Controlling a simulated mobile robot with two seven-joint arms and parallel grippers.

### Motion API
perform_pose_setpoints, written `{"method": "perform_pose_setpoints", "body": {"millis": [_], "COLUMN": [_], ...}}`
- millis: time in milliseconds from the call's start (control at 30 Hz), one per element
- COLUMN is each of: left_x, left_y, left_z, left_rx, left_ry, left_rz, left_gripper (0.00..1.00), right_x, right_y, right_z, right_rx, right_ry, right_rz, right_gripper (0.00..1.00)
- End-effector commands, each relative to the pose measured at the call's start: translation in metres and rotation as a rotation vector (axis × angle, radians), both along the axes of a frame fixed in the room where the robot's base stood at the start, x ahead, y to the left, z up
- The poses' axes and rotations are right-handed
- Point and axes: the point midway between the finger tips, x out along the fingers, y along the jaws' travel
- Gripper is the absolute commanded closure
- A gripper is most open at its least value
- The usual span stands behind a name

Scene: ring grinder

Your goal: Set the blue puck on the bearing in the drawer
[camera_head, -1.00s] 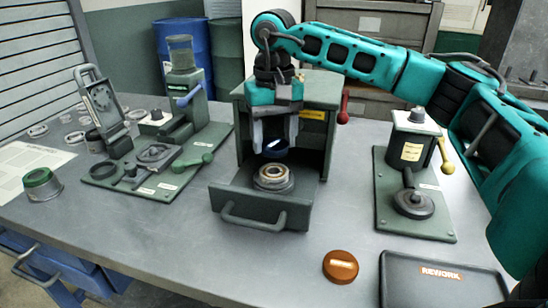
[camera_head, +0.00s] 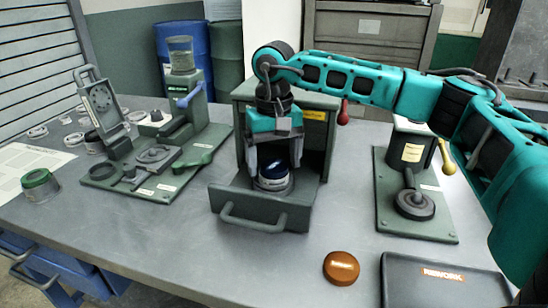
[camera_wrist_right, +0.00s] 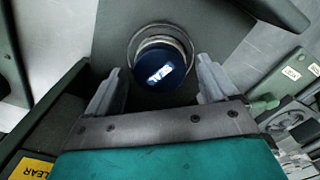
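The drawer (camera_head: 240,200) of the green press box is pulled out. The dark blue puck (camera_head: 273,170) sits in it, on top of the bearing, whose seat (camera_head: 272,188) shows as a rim below it. The puck covers most of the bearing. In the right wrist view the puck (camera_wrist_right: 159,72) is round and dark with a bright glare, inside a metallic ring (camera_wrist_right: 134,43). My right gripper (camera_head: 275,153) is over the drawer, pointing down. Its fingers are open on either side of the puck, with a gap on each side. My left gripper is not in view.
An orange puck (camera_head: 341,267) and a black REWORK tray (camera_head: 430,292) are at the front right. A yellow-handled station (camera_head: 415,222) stands right of the box, with a red knob (camera_head: 343,113) between. A green fixture (camera_head: 165,150) stands left. The table's front middle is clear.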

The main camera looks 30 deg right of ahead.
Motion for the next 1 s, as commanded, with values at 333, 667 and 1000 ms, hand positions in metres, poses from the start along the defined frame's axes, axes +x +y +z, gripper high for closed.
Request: {"method": "perform_pose_setpoints", "body": {"millis": [333,667,1000], "left_x": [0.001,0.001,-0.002], "left_y": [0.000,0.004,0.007], "left_z": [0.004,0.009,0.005], "left_rx": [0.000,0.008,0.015], "left_ry": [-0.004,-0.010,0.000], "left_rz": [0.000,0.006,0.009], "left_gripper": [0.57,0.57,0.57], "right_x": [0.001,0.001,0.001], "right_y": [0.000,0.001,0.000], "right_z": [0.010,0.078,0.121], "right_rx": [0.000,0.000,0.000], "right_ry": [-0.003,-0.004,-0.001], "right_rz": [0.000,0.000,0.002], "right_gripper": [0.14,0.14,0.14]}}
